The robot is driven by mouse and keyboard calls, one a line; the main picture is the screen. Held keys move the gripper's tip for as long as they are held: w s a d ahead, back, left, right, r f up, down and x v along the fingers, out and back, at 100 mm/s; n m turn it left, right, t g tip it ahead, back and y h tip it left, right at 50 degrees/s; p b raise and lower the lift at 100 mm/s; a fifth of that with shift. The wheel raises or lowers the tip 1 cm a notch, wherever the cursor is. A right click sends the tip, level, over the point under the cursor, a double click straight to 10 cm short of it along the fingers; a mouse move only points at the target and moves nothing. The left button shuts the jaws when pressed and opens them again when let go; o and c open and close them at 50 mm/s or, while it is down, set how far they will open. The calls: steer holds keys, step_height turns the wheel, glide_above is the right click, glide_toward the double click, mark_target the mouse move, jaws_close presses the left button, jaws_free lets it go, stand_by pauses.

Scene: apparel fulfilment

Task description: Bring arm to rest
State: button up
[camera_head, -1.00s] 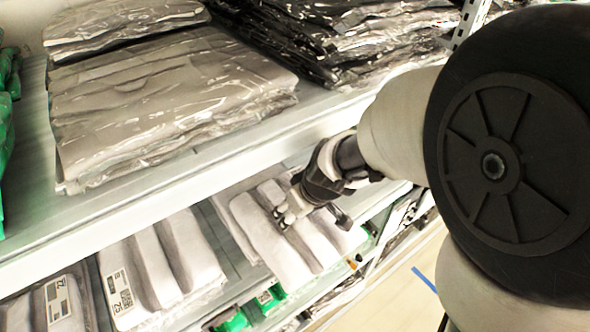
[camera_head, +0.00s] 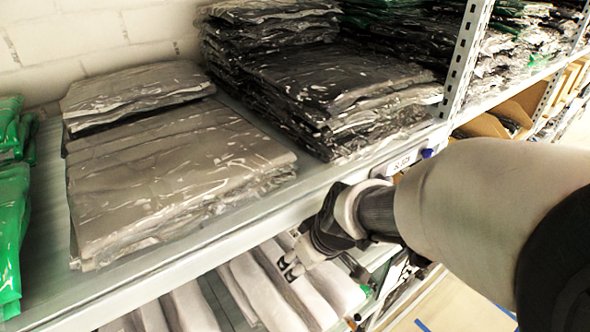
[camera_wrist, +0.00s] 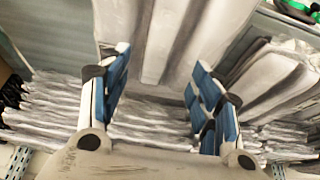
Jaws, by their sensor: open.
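My gripper (camera_head: 290,268) is in front of the shelf rack, just below the front edge of the upper shelf, over white folded packs on the shelf below. In the wrist view my gripper (camera_wrist: 158,85) shows two blue-padded fingers spread wide apart with nothing held between them. White folded packs (camera_wrist: 165,40) lie beyond the fingertips. My arm reaches in from the right of the head view. Whether the fingertips touch the packs cannot be told.
The upper shelf (camera_head: 160,268) carries grey bagged garments (camera_head: 170,170), black bagged garments (camera_head: 330,85) and green bags (camera_head: 12,225) at the left. A perforated rack post (camera_head: 464,62) stands right of the black stack. Open floor (camera_head: 450,305) shows at lower right.

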steer(key=s+d+r+m+h+b, duration=0.1)
steer(key=s+d+r+m+b, duration=0.1)
steer(key=s+d, duration=0.3)
steer(key=s+d+r+m+h+b, duration=0.1)
steer(key=s+d+r+m+b, duration=0.2)
steer(key=s, duration=0.9)
steer(key=d+m, duration=0.1)
steer(key=d, duration=0.2)
steer(key=shift+m+t+h, duration=0.3)
steer(key=shift+m, duration=0.1)
steer(key=shift+c, duration=0.2)
